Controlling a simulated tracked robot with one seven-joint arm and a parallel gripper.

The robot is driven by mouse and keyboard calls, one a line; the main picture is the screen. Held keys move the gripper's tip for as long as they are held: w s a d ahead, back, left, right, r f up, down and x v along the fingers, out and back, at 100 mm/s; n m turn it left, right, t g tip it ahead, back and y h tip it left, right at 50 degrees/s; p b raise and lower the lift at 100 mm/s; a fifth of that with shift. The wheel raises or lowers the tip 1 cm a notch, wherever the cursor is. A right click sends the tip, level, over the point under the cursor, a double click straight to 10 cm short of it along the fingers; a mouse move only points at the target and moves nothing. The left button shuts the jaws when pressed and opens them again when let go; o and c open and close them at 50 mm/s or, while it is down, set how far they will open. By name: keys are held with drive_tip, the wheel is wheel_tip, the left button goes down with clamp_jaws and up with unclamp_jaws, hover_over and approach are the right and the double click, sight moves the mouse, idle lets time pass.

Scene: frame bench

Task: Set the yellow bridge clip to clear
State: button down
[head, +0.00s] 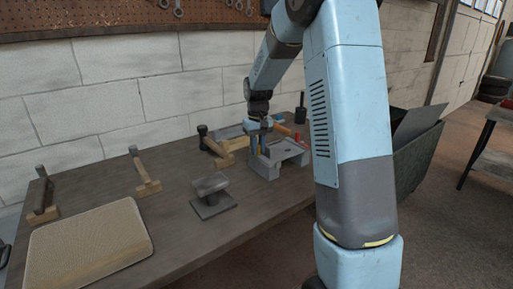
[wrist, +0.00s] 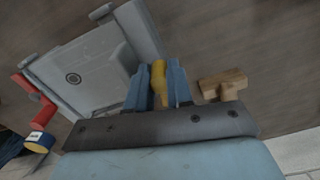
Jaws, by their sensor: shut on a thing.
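The yellow bridge clip (wrist: 159,80) is between the two blue fingers of my gripper (wrist: 158,88), which is shut on it. In the wrist view the clip is beside the right edge of a grey frame (wrist: 88,72) with a dark round mark on its plate. The fingers hide part of the clip, and I cannot tell whether it touches the frame. In the head view my gripper (head: 262,124) is above the left back side of the same grey frame (head: 278,158). A red part (wrist: 28,87) shows at the frame's far side in the wrist view.
A small grey stand (head: 213,197) is left of the frame. A tan mat (head: 90,246) and wooden-handled tools on blocks (head: 146,175) lie further left. A wooden block (wrist: 222,82) is close to my right finger. A dark green bin (head: 417,160) stands right of the bench.

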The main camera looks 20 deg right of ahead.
idle(0.5)
drive_tip(key=c, duration=1)
unclamp_jaws()
drive_tip(key=shift+d, duration=0.1)
